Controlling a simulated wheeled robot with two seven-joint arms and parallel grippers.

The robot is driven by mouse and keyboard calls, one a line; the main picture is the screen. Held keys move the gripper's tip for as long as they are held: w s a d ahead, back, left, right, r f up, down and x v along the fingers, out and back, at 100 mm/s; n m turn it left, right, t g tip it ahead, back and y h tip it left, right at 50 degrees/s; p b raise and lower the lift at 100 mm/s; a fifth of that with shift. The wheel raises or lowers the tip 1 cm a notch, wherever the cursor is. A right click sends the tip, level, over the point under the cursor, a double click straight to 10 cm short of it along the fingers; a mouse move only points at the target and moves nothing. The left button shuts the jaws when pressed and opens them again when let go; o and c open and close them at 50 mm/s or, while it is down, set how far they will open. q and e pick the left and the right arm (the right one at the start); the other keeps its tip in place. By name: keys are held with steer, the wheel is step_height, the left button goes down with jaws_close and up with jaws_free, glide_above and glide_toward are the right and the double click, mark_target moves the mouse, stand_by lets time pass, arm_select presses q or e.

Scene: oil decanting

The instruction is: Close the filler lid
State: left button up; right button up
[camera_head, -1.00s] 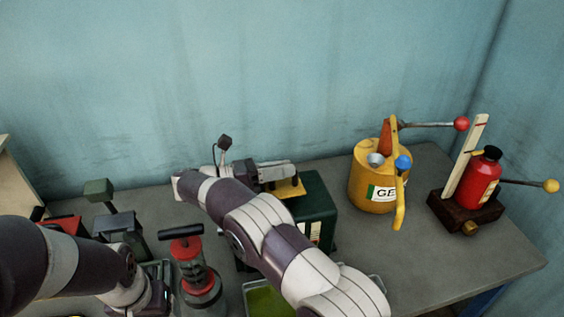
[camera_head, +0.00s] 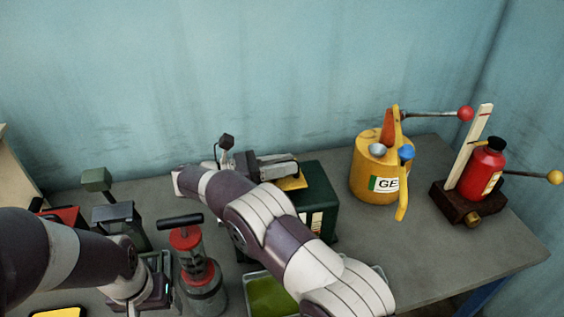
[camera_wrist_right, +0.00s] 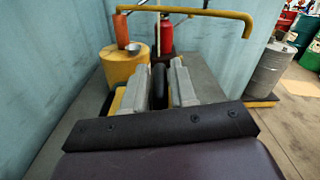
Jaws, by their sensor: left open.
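A dark green box (camera_head: 318,205) stands on the bench in the middle of the head view. A yellow piece (camera_head: 293,182) shows on its top, partly under my right gripper (camera_head: 285,165); I cannot tell if it is the filler lid. In the right wrist view, the grey fingers of my right gripper (camera_wrist_right: 160,88) stand on either side of a dark upright part (camera_wrist_right: 159,82). Whether they press on it is unclear. My left gripper (camera_head: 150,292) is low at the left, open, beside a red and dark hand pump.
The red-topped hand pump (camera_head: 190,245) and a green tray (camera_head: 270,296) stand in front. A yellow can (camera_head: 372,175) with a spout and levers, and a red bottle (camera_head: 484,170) on a dark base, stand at the right. Bare bench (camera_head: 430,235) lies before them.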

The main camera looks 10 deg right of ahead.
mark_target(288, 182)
steer(key=shift+o, duration=1)
steer(key=shift+s+f, duration=0.1)
steer(key=shift+f, duration=0.25)
steer(key=shift+r+p, duration=0.4)
steer(key=shift+r, duration=0.3)
step_height(288, 182, up, 4)
steer(key=p, duration=0.3)
steer(key=shift+s+d+f+b, duration=0.25)
steer(key=shift+s+d+b, duration=0.3)
steer(key=shift+b, duration=0.5)
steer(key=s+d+r+b, duration=0.3)
steer(key=s+d+r, duration=0.3)
steer(key=d, duration=0.1)
steer(key=shift+s+d+r, duration=0.2)
steer(key=shift+s+d, duration=0.1)
steer(key=shift+d, duration=0.1)
